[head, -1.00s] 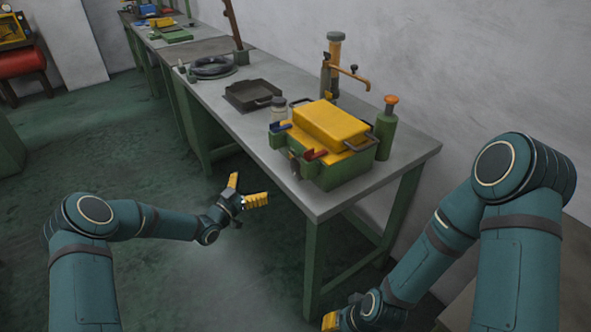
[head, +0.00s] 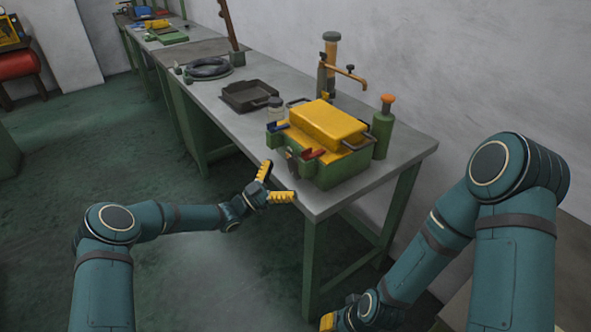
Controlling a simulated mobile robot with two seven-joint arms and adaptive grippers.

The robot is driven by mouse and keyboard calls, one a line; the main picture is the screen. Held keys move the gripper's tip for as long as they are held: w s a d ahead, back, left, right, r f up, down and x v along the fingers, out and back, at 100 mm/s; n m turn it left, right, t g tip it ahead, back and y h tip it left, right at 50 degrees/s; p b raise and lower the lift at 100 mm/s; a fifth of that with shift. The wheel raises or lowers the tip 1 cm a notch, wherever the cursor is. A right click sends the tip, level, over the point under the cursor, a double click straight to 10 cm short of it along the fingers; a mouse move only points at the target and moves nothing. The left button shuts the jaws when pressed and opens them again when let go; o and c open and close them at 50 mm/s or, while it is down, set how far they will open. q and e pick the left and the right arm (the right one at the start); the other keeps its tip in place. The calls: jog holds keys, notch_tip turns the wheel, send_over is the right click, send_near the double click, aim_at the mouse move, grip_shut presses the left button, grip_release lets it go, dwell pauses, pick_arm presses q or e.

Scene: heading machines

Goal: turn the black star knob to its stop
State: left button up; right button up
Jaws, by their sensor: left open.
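A green box with a yellow lid (head: 328,122) stands on the near end of the grey workbench. A small dark part (head: 292,164) sits on the box's front left corner, between a blue and a red lever; it may be the black star knob, but it is too small to make out its shape. My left gripper (head: 279,184) is open and empty at the bench's front edge, just below and left of that part, apart from it as far as I can see. My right gripper (head: 327,321) is low at the bottom edge, mostly cut off, so its jaws cannot be judged.
A coiled black ring (head: 208,68) lies farther back. The floor left of the bench is clear.

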aim_at(293, 170)
pick_arm(q)
jog(key=shift+x, duration=2.3)
jog(key=shift+r, duration=0.1)
jog(key=c, duration=1.1)
